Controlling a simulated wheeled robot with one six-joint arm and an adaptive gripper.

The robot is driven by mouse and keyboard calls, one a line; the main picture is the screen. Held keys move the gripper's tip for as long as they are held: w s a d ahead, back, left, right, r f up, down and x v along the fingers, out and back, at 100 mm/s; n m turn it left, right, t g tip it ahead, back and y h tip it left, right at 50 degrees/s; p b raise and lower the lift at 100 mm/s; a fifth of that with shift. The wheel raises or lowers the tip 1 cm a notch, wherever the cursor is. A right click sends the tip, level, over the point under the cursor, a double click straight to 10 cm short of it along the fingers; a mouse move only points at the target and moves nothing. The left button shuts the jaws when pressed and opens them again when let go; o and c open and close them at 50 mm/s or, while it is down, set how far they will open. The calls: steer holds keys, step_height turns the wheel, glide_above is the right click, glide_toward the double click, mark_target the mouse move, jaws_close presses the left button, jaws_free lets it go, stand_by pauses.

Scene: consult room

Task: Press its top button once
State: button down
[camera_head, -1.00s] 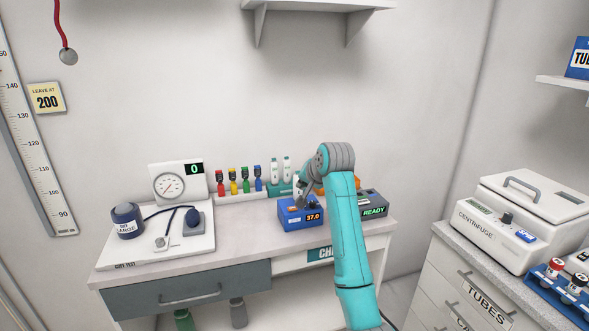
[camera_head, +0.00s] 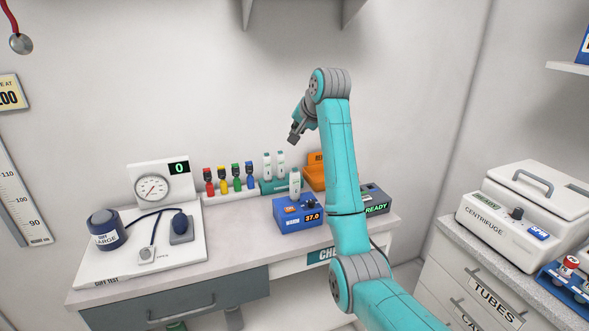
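The task line does not name the thing with the top button. A blue box (camera_head: 291,216) with a lit 37.0 display stands on the desk, with small orange and dark parts on its top. A white upright item (camera_head: 294,181) stands just behind it; its details are too small to tell. My gripper (camera_head: 294,139) hangs in the air above and behind the box in the picture, pointing down and left, clear of the things on the desk. Its fingers are small and dark, and I see nothing in them.
A cuff test board (camera_head: 110,262) with gauge and bulb fills the desk's left. Several coloured bottles (camera_head: 236,178) stand at the back. A grey READY unit (camera_head: 374,201) is right of the box, partly behind my arm. A centrifuge (camera_head: 500,222) stands further right.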

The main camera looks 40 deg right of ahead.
mark_target(296, 169)
steer(key=shift+f, duration=4.35)
steer(key=shift+f, duration=0.4)
steer(key=shift+f, duration=0.45)
steer(key=shift+r, duration=0.85)
steer(key=shift+r, duration=0.15)
steer(key=shift+r, duration=2.4)
